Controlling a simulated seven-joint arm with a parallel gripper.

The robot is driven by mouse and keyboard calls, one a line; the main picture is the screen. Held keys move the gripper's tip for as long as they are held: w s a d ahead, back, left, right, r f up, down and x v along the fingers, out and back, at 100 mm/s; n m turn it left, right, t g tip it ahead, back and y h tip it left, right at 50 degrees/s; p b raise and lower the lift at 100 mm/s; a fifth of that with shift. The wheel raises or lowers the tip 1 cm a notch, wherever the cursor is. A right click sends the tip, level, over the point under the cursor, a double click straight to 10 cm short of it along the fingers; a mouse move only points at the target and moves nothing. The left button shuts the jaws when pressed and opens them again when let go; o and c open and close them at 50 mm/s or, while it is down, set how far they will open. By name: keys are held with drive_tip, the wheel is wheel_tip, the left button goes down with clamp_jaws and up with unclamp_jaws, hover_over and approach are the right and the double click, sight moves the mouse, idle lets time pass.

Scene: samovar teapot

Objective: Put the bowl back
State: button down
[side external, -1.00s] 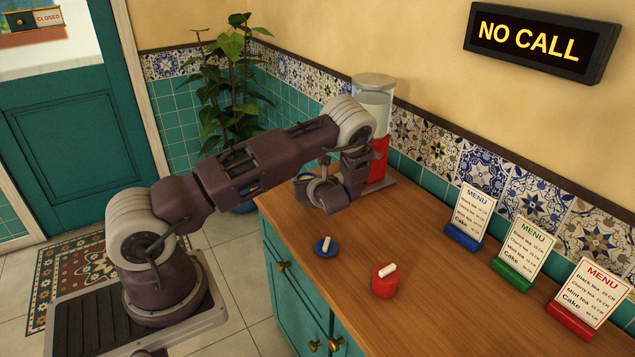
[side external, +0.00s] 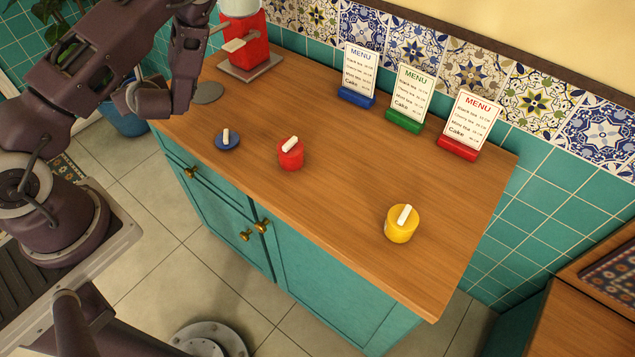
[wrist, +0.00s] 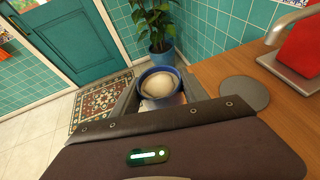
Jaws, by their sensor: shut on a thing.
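My gripper (wrist: 160,98) is shut on a blue-rimmed bowl (wrist: 147,73) with a whitish rounded inside, seen in the wrist view between the fingers. In the side external view my gripper (side external: 143,100) is at the left end of the wooden counter, and I cannot make out the bowl there. A flat grey disc (side external: 208,93) lies bare on the counter just right of my gripper. The disc also shows in the wrist view (wrist: 244,92), to the right of the bowl and apart from it.
A red dispenser (side external: 247,45) stands on a grey base behind the disc. Blue (side external: 226,143), red (side external: 290,156) and yellow (side external: 400,226) pieces with white sticks stand on the counter (side external: 330,205). Three menu stands line the wall side. A potted plant (wrist: 158,30) stands beyond the counter.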

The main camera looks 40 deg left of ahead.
wheel_tip(320, 180, up, 6)
drive_tip(key=shift+r, duration=0.1)
drive_tip(key=w+d+m+t+h, duration=0.2)
drive_tip(key=w+d+m+t, duration=0.2)
drive_tip(key=w+d, duration=0.4)
drive_tip(key=m+t+h, duration=0.6)
drive_tip(key=m+h, duration=0.8)
hover_over(340, 197)
wheel_tip(340, 197, down, 15)
drive_tip(key=shift+d+f, duration=0.1)
drive_tip(key=shift+f, duration=0.15)
drive_tip(key=c, duration=0.6)
unclamp_jaws()
